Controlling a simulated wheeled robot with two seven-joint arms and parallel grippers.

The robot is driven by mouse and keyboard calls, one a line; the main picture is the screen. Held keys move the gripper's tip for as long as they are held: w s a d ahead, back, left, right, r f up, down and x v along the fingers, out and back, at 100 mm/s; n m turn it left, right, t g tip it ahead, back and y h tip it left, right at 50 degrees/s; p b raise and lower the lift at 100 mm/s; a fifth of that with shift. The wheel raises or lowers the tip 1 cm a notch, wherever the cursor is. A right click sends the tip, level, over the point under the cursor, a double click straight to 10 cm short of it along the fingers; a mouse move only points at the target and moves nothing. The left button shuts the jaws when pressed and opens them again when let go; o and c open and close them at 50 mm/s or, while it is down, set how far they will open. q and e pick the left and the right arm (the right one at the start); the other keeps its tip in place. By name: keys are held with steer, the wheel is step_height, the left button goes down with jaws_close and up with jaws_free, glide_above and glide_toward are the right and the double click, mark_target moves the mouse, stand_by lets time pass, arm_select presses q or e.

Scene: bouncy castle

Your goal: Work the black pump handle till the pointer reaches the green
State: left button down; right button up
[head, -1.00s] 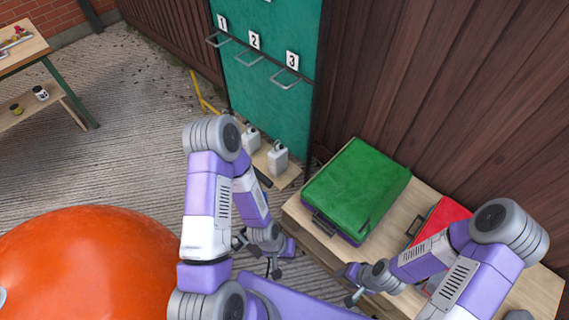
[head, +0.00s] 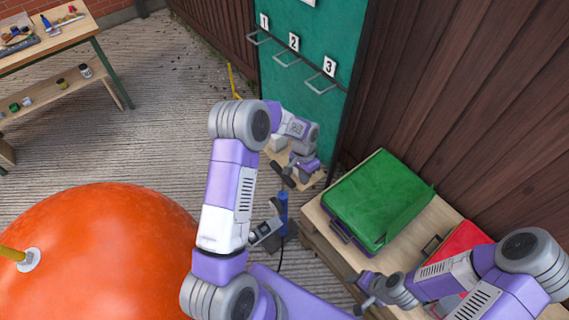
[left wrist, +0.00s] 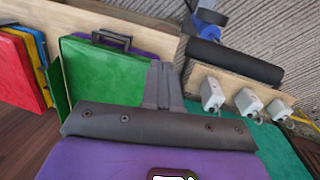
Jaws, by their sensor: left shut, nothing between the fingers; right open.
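The black pump handle (head: 288,179) tops the blue pump (head: 283,206) in the head view. In the left wrist view the handle (left wrist: 235,62) is a thick black bar, with blue pump parts (left wrist: 205,20) above it. My left gripper (head: 304,172) is close beside the handle. Its grey fingers (left wrist: 160,68) are shut and empty, left of the handle's end in the wrist view; I cannot tell whether they touch it. A small grey-and-white part (head: 264,232), perhaps the gauge, sits by the pump; no pointer is readable. My right gripper (head: 358,300) is open and empty.
A green case (head: 375,195) and a red case (head: 462,240) lie on a low wooden bench (head: 320,222). White weights (left wrist: 248,101) stand near the numbered green board (head: 335,28). A large orange ball (head: 95,255) fills the lower left.

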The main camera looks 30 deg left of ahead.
arm_select(q)
steer(key=w+a+r+y, duration=0.1)
steer(key=w+a+r, duration=0.1)
steer(key=a+r, duration=0.2)
steer(key=w+a+r+y, duration=0.1)
steer(key=w+a+r, duration=0.1)
steer(key=r, duration=0.6)
steer(key=shift+a+m+g+p, duration=0.3)
steer(key=shift+a+m+p, duration=0.1)
steer(key=shift+a, duration=0.45)
steer(key=f+b, duration=0.1)
steer(key=f, duration=0.3)
steer(key=s+f+b, duration=0.1)
steer(key=f, duration=0.4)
steer(key=s+a+f+b, duration=0.1)
steer(key=f+b, duration=0.1)
steer(key=f, duration=0.2)
steer(key=shift+s+f, duration=0.25)
steer(key=shift+f, duration=0.15)
steer(key=b, duration=0.6)
glide_above(284, 192)
steer(key=f, duration=0.7)
steer(key=w+f, duration=0.1)
steer(key=f, duration=0.3)
steer(key=shift+a+f, duration=0.15)
steer(key=shift+f, duration=0.2)
steer(key=shift+s, duration=0.1)
